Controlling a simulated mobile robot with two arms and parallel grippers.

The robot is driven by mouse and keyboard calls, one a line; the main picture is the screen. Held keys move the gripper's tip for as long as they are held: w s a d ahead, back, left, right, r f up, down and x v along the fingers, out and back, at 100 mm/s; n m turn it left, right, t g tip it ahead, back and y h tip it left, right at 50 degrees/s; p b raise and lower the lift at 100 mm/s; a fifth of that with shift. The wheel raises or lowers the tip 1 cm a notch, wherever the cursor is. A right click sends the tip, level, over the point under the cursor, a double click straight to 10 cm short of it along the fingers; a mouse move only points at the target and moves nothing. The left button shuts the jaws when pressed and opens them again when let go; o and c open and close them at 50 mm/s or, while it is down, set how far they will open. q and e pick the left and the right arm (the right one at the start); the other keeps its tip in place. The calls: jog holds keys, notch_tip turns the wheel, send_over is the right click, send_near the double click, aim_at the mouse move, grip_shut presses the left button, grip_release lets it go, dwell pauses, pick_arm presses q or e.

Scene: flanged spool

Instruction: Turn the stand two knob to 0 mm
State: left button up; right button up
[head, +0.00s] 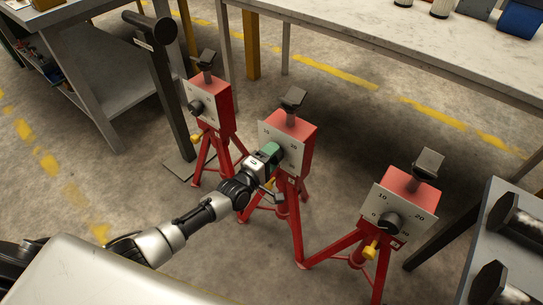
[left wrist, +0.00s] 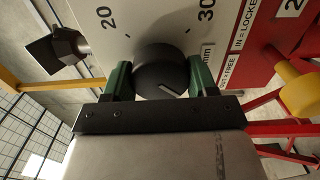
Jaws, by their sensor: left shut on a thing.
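The middle red stand (head: 296,135) stands on a tripod. Its white dial plate (left wrist: 150,22) shows 20 and 30 in the left wrist view, and a "2" label (left wrist: 290,6) shows at the top right. My left gripper (head: 270,151) is at the plate, its green fingers on both sides of the round black knob (left wrist: 160,70), shut on it. A short white mark on the knob (left wrist: 170,87) points down and right in that view, away from the 20 and 30. My gripper hides the knob in the head view. My right gripper is not in view.
A yellow lock knob (left wrist: 300,92) is beside the dial, near IN = LOCKED and OUT = FREE labels. Similar red stands are at the left (head: 212,104) and right (head: 408,205). A workbench (head: 370,45) stands behind, a grey table (head: 495,245) at right.

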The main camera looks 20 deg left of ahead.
pick_arm(q)
jog(key=shift+f, duration=0.1)
jog(key=o, duration=0.9)
jog(key=shift+s, duration=0.2)
jog(key=p+v, duration=0.2)
jog(key=v, duration=0.8)
jog(key=shift+s+a, duration=0.15)
jog(key=shift+s, duration=0.05)
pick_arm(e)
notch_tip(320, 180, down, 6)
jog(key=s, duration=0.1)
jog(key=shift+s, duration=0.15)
